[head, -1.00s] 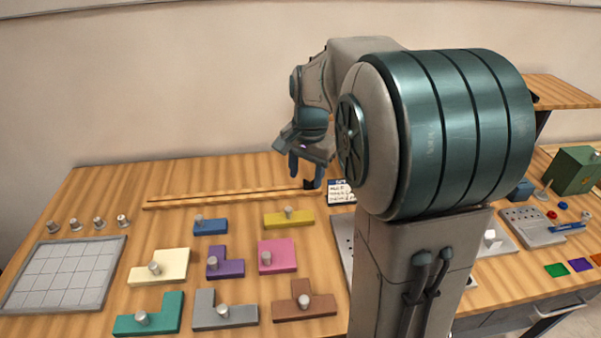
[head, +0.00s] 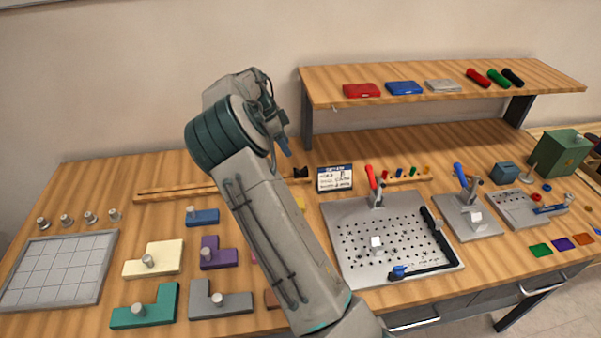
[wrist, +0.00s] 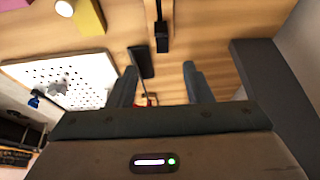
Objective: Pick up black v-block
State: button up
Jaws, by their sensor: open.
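The black v-block (head: 300,172) is small and dark. It sits at the right end of a long wooden strip (head: 180,192) near the back of the table, just left of the small sign. In the wrist view the black v-block (wrist: 161,38) shows ahead of the fingers, at the end of the strip. My gripper (head: 284,145) is above the back of the table, a little up and left of the block in the head view. In the wrist view its two fingers (wrist: 160,82) are apart with nothing held between them.
The small sign (head: 334,178) stands right beside the block. A raised shelf (head: 430,98) with coloured cases is at the back right. A perforated plate (head: 345,265) with a red-handled clamp lies in front. Coloured knobbed pieces and a gridded tray (head: 105,262) are at left.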

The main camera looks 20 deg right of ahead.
jog(key=p, duration=0.1)
send_over(302, 171)
jog(key=a, duration=0.3)
notch_tip(302, 171, down, 6)
jog(key=shift+d+f, duration=0.1)
jog(key=shift+p+x, duration=1.05)
jog(key=shift+x, duration=1.65)
jog(key=shift+w, duration=0.2)
grip_shut()
